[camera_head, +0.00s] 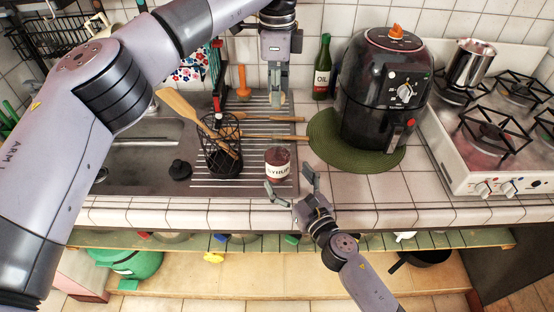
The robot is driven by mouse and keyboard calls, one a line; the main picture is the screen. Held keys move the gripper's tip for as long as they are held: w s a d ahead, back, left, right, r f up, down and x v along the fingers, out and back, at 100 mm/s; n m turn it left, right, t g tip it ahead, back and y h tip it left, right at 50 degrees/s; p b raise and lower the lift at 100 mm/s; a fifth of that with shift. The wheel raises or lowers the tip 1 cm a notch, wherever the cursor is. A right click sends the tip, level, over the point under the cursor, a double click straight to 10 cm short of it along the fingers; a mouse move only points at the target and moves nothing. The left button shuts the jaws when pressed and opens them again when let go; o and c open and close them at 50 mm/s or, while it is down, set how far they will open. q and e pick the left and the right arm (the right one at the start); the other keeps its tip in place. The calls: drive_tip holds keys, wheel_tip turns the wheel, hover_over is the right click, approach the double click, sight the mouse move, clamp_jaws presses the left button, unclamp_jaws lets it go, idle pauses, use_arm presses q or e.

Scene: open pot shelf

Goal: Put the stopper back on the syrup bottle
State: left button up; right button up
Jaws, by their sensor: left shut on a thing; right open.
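The syrup bottle (278,165) is a short dark-red jar with a white label, upright on the counter at the drainer's right edge. My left gripper (276,101) is above and behind it in the picture, pointing down, shut on a small tan piece that looks like the stopper (277,98). The fingers hide most of this piece. My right gripper (288,177) is open at the front of the bottle, one finger to its lower left and one to its right. I cannot tell whether the fingers touch the bottle.
A black wire utensil holder (222,160) with wooden tools stands left of the bottle. Wooden utensils (270,136) lie behind it. A black air fryer (385,95) on a green mat (340,150), an oil bottle (322,72) and a stove (490,140) are to the right.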

sight(277, 162)
drive_tip(key=x, duration=0.7)
drive_tip(key=shift+s+d, duration=0.1)
drive_tip(key=shift+c, duration=0.3)
drive_tip(key=c, duration=1.7)
use_arm(q)
drive_tip(key=shift+f, duration=2.45)
use_arm(e)
drive_tip(key=shift+c, duration=0.2)
